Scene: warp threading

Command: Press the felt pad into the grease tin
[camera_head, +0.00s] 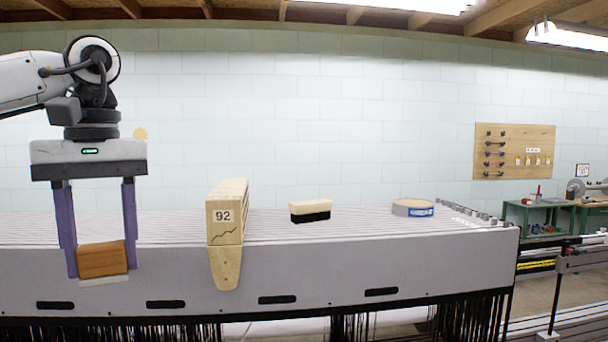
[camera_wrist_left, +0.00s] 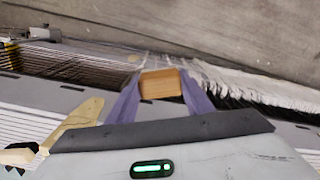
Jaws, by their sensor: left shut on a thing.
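My left gripper (camera_head: 102,262) is shut on a brown wooden block with a thin pale layer under it, the felt pad (camera_head: 103,260). The block hangs between the two purple fingers in front of the loom's front beam, at the left. It also shows between the fingers in the left wrist view (camera_wrist_left: 160,84). The grease tin (camera_head: 413,208), a low round tin with a yellowish top and a blue label, sits on the table top at the right, well apart from the gripper. My right gripper is not in view.
A tall wooden block marked 92 (camera_head: 226,220) stands at the beam's edge between the gripper and the tin. A brush with a pale back and black bristles (camera_head: 310,210) lies between that block and the tin. A pegboard (camera_head: 515,152) hangs on the back wall.

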